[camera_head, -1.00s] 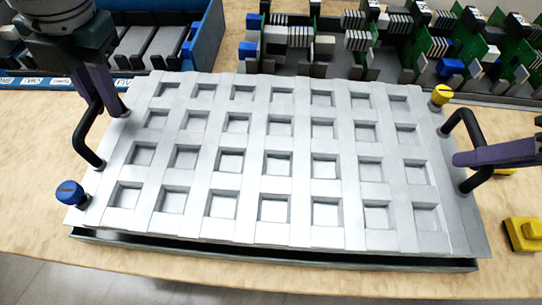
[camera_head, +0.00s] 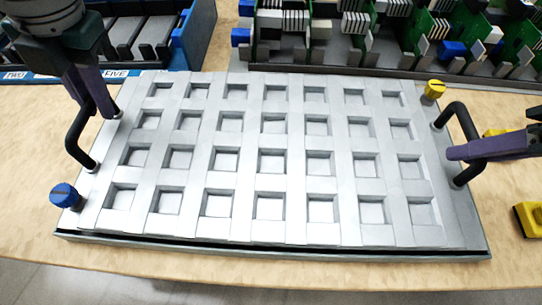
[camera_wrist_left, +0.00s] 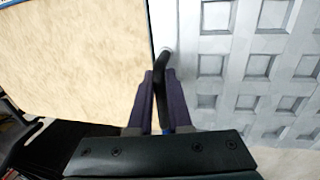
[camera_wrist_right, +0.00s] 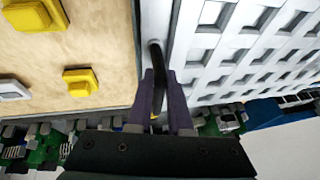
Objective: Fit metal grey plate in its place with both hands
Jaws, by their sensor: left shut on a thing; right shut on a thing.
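The metal grey plate (camera_head: 290,140) with rows of square pockets lies nearly level over a dark-edged base (camera_head: 270,252) on the table. A thin dark gap shows along its front edge. My left gripper (camera_head: 110,112) is shut on the plate's left black handle (camera_head: 78,140); the left wrist view shows the fingers (camera_wrist_left: 166,80) around that handle. My right gripper (camera_head: 455,153) is shut on the right black handle (camera_head: 465,125), also between the fingers in the right wrist view (camera_wrist_right: 155,80). A blue knob (camera_head: 66,196) stands at the front left corner, a yellow knob (camera_head: 434,89) at the back right.
A blue bin (camera_head: 195,40) with grey slots stands at the back left. A rack of green circuit boards (camera_head: 400,35) stands behind the plate. Yellow blocks (camera_head: 528,218) lie at the right. The table's front edge runs close below the base.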

